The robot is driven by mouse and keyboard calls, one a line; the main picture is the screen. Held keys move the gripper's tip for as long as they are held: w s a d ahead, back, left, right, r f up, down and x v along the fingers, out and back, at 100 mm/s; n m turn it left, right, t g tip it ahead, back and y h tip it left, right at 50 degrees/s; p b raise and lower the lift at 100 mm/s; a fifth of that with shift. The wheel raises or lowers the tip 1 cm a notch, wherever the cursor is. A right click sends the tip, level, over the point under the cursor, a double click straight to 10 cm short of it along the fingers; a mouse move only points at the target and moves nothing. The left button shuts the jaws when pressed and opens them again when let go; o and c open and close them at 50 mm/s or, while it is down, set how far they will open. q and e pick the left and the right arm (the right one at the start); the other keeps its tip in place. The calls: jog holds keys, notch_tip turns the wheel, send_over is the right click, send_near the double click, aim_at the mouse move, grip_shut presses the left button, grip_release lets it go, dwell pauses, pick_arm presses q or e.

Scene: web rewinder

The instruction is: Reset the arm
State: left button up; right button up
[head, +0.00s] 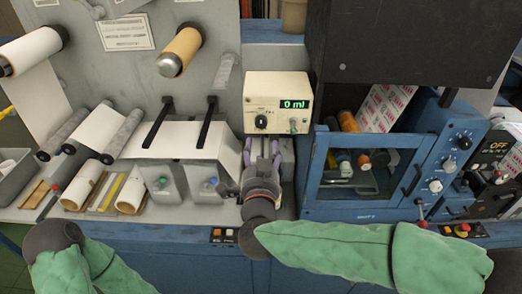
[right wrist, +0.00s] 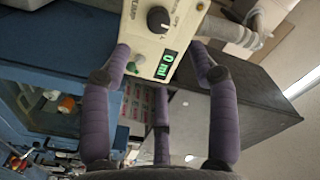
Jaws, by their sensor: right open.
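My right arm (head: 330,250), in a green sleeve, reaches in from the lower right of the head view and bends at a dark joint near the front edge. Its right gripper (head: 263,146) points away from me, just below the beige box (head: 278,96) with the green "0 ml" display. In the right wrist view the purple padded fingers of this gripper (right wrist: 160,62) are spread apart with nothing between them. The box (right wrist: 150,35) shows beyond the fingertips; I cannot tell whether they touch it. My left arm (head: 85,268) is at the lower left; its gripper is out of view.
Grey dispensers (head: 207,183) stand close left of the right gripper. The blue cabinet (head: 312,190) with a window and knobs is close on its right. Paper rolls (head: 82,185) lie on the left of the bench. A roller (head: 180,52) sticks out from the grey panel.

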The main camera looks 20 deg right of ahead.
notch_tip(320, 180, down, 34)
jog(key=w+a+f+n+g+y+b, duration=0.1)
jog(key=w+a+n+g+y+b, duration=0.15)
jog(key=n+g+y+b, duration=0.35)
jog(key=s+a+f+n+g+y+b, duration=0.1)
jog(key=s+f+g, duration=0.4)
jog(key=s+f, duration=0.6)
jog(key=s+a+f+n+g+y+b, duration=0.1)
jog(key=s+f+g, duration=0.5)
jog(key=s+f, duration=0.6)
notch_tip(320, 180, down, 6)
jog(key=shift+r+n+y+b, duration=0.3)
jog(key=shift+y+b, duration=0.2)
jog(key=shift+b, duration=0.35)
jog(key=shift+w, duration=0.1)
